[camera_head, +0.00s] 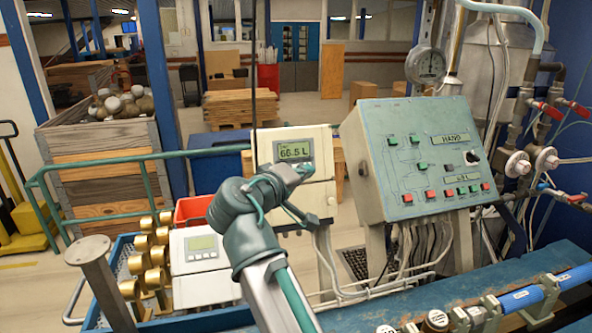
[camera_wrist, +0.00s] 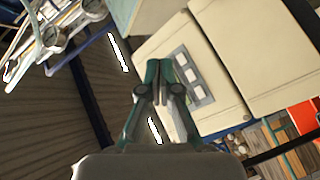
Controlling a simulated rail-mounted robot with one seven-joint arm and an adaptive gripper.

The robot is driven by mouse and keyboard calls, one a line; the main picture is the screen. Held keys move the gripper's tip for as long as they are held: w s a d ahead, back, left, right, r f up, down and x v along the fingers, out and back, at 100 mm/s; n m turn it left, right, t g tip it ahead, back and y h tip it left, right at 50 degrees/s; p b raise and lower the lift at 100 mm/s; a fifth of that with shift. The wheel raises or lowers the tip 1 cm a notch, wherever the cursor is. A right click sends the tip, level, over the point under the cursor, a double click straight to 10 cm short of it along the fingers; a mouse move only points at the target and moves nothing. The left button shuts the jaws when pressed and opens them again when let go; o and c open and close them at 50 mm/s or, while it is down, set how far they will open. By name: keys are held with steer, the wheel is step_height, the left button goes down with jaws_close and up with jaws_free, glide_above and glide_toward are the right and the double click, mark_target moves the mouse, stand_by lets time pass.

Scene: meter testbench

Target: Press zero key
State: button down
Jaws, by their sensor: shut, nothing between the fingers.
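A cream meter box (camera_head: 318,142) stands behind the blue bench, and its lit display (camera_head: 294,149) reads 66.5 L. The tips are over the left edge of a grey key panel (camera_wrist: 204,101) with several pale square keys (camera_wrist: 195,79). The fingers hide part of it. I cannot tell whether the tips touch a key or which key is zero.
A second cream meter (camera_head: 201,267) sits on the cart at lower left, beside brass fittings (camera_head: 156,257). A sloped control panel (camera_head: 420,160) with green and red buttons stands close to the right of my arm. Cables hang below the meter.

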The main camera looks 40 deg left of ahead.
steer(key=shift+w+a+f+b, duration=0.3)
steer(key=shift+w+a, duration=0.25)
steer(key=shift+a, duration=0.15)
steer(key=shift+w+a+f+b, duration=0.35)
steer(key=shift+w+a, duration=0.2)
steer(key=shift+a, duration=0.2)
steer(key=shift+w+a+f+b, duration=0.3)
steer(key=shift+w+a, duration=0.25)
steer(key=shift+a, duration=0.15)
steer(key=shift+w+a, duration=0.1)
steer(key=shift+a, duration=0.05)
steer(key=shift+w+a+f, duration=0.1)
steer(key=shift+w+a, duration=0.05)
steer(key=shift+a, duration=0.05)
steer(key=shift+w+a+f+b, duration=0.2)
steer(key=shift+a+b, duration=0.1)
steer(key=shift+b, duration=0.1)
stand_by(0.5)
steer(key=shift+s+d+r, duration=0.1)
steer(key=shift+d+r, duration=0.05)
steer(key=shift+s+d+r, duration=0.2)
steer(key=shift+s+d, duration=0.15)
steer(key=shift+d, duration=0.15)
stand_by(0.5)
